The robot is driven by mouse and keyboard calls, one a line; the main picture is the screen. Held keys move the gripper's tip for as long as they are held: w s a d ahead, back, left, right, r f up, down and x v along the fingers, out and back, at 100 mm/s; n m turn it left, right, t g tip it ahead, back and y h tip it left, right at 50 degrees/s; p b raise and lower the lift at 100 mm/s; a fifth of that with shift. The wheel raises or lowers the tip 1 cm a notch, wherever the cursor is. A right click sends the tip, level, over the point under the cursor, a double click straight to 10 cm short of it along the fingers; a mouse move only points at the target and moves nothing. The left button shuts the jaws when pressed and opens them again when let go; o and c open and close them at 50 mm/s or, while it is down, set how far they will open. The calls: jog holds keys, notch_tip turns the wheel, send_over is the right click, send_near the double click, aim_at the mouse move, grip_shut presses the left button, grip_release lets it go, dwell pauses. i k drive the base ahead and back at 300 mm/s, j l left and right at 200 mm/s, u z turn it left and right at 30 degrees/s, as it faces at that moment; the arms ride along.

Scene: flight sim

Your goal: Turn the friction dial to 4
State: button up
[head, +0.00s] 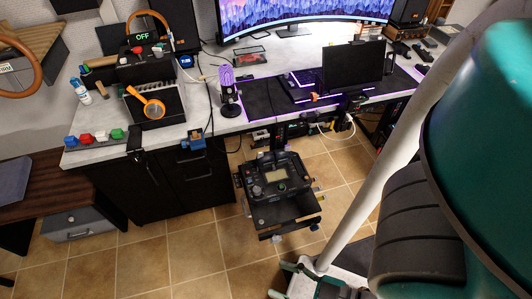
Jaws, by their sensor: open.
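I cannot make out a friction dial or any numbers on one at this size. Several coloured knobs (97,136) sit in a row at the desk's front left edge. A small unit (191,146) hangs on the front edge to their right. My gripper (277,281) appears at the bottom, low over the floor, with two dark green tips apart and nothing seen between them. It is well away from the desk controls and partly cut off.
A black panel with a small screen (279,178) stands before the grey desk (225,130). A purple microphone (228,88), a dark monitor (352,66) and a curved screen (300,18) stand on the desk. My arm covers the right side.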

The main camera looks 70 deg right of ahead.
aim_at(257, 191)
jog(key=l+z, duration=0.1)
jog(key=z, duration=0.3)
jog(key=k+l+z, duration=0.1)
jog(key=z, duration=0.25)
jog(key=l+z, duration=0.15)
jog(key=z, duration=0.25)
jog(key=j, duration=0.15)
jog(key=u, duration=0.35)
jog(key=k, duration=0.05)
